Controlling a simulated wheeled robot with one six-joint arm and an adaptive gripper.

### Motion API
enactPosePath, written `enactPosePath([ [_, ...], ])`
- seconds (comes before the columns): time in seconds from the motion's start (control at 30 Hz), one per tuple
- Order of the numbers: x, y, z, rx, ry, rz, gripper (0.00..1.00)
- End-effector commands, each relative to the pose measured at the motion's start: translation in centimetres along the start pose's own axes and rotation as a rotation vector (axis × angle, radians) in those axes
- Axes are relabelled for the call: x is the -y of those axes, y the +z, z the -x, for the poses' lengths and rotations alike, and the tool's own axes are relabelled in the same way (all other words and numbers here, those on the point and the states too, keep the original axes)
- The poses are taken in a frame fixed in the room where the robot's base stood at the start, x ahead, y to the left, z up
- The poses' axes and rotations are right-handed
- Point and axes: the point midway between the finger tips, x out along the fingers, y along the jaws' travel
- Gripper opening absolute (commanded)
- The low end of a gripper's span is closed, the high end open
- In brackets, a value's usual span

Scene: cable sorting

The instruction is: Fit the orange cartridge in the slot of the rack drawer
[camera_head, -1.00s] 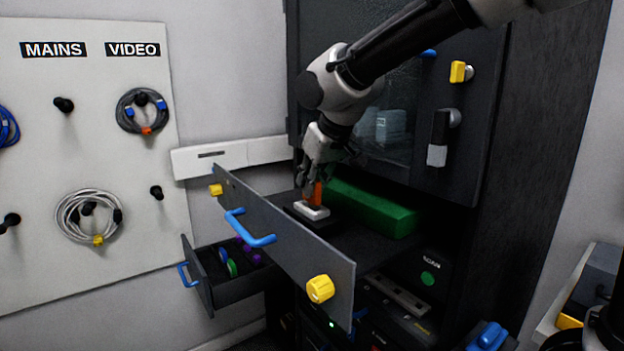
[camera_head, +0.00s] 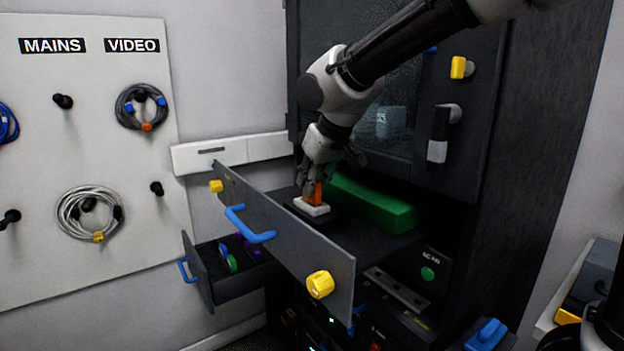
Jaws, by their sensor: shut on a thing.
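The orange cartridge (camera_head: 317,193) stands upright just above or in a small white block (camera_head: 312,208) inside the open rack drawer (camera_head: 290,240). My gripper (camera_head: 317,180) points down and is shut on the upper part of the cartridge. The white block sits on a dark base on the drawer floor. The cartridge's lower end meets the white block in this view; I cannot tell how deep it sits. The slot itself is hidden.
A green block (camera_head: 372,203) lies in the drawer behind the cartridge. The drawer front has a blue handle (camera_head: 249,226) and yellow knobs (camera_head: 320,284). A lower drawer (camera_head: 235,285) with coloured items is open at left. Cables hang on the white board (camera_head: 120,225).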

Motion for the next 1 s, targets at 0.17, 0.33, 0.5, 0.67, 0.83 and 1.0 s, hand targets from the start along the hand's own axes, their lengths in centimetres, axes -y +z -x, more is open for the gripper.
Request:
enactPosePath([
  [0.17, 0.0, 0.19, -0.32, 0.0, 0.0, 0.0, 0.0],
  [0.33, 0.0, 0.25, -0.46, -0.001, 0.0, 0.0, 0.0],
  [0.5, 0.0, 0.24, -0.45, -0.001, 0.0, 0.0, 0.0],
  [0.67, 0.0, 0.24, -0.44, -0.001, 0.0, 0.0, 0.0],
  [0.83, 0.0, 0.28, -0.53, -0.001, 0.0, 0.0, 0.0],
  [1.0, 0.0, 0.43, -0.79, -0.001, 0.0, 0.0, 0.0],
])
